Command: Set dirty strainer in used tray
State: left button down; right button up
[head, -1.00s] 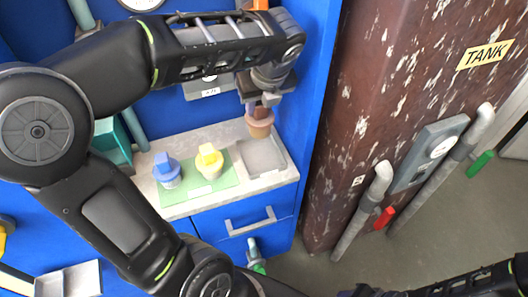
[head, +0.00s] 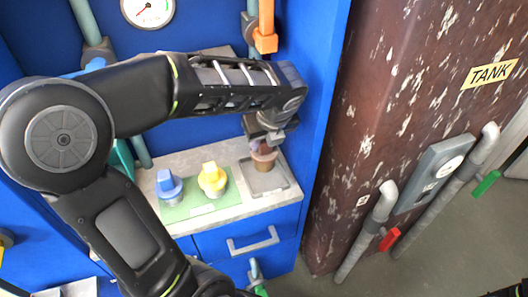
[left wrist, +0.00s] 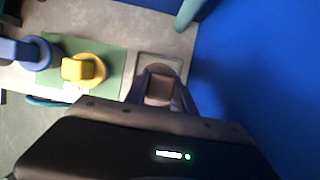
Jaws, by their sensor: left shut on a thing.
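My left gripper (head: 262,146) is shut on a brown strainer (head: 264,160), which it holds upright over the grey used tray (head: 274,183). The strainer also shows between the fingers in the left wrist view (left wrist: 159,88). Its lower end appears at or just above the tray floor; I cannot tell whether it touches. The tray is a shallow square at the right end of the counter, and nothing else is seen in it. My right gripper is not in view.
A blue-topped strainer (head: 169,186) and a yellow-topped one (head: 212,178) stand on a green mat (head: 200,203) left of the tray. A blue wall (head: 312,120) rises close on the right. A grey drawer handle (head: 253,241) juts out below the counter (head: 235,211).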

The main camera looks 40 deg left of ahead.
aim_at(264, 151)
pick_arm(q)
notch_tip(264, 151, down, 4)
jog(key=shift+f+b, duration=0.1)
jog(key=shift+b, duration=0.25)
jog(key=shift+f, duration=0.15)
jog(key=c, duration=1.1)
grip_release()
jog(key=shift+o, duration=0.2)
jog(key=shift+r, duration=0.4)
jog(key=p+v, duration=0.2)
jog(key=v, duration=0.9)
jog(key=shift+r, duration=0.3)
jog(key=shift+s+d, duration=0.1)
